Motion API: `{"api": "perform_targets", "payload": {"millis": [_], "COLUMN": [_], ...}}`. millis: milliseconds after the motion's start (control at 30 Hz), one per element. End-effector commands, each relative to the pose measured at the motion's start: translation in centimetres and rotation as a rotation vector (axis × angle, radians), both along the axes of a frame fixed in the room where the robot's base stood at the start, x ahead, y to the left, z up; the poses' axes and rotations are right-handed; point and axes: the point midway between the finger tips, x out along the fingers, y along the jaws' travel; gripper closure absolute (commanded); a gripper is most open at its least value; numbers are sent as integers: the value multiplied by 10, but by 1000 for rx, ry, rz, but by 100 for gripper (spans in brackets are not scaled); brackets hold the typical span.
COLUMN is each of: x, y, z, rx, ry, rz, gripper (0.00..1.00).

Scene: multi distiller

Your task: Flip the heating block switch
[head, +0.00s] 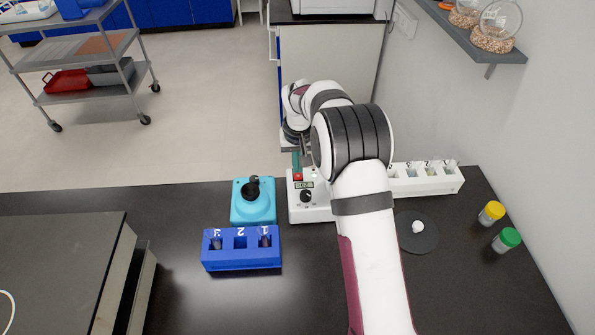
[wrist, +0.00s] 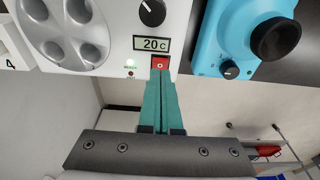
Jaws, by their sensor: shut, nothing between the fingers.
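The white heating block (head: 315,213) stands on the black bench, partly hidden behind my arm in the head view. In the wrist view the heating block (wrist: 118,14) has a display (wrist: 152,44) reading 20 C, a black knob (wrist: 152,12) and a red switch (wrist: 160,62). The gripper also shows in the head view (head: 297,169).
A blue mixer (head: 252,212) stands close left of the heating block, with a blue tube rack (head: 240,258) in front. To the right are a white rack (head: 435,183), a dark round pad (head: 408,242) and two jars with yellow (head: 494,209) and green (head: 510,236) lids.

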Motion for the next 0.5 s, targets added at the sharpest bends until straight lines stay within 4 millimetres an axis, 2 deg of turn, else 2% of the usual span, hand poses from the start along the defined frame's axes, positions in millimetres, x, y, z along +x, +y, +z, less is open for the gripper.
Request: {"api": "perform_targets", "payload": {"millis": [500], "x": [0], "y": [0], "z": [-5], "rx": [0], "ry": [1], "rz": [0], "gripper": [100]}}
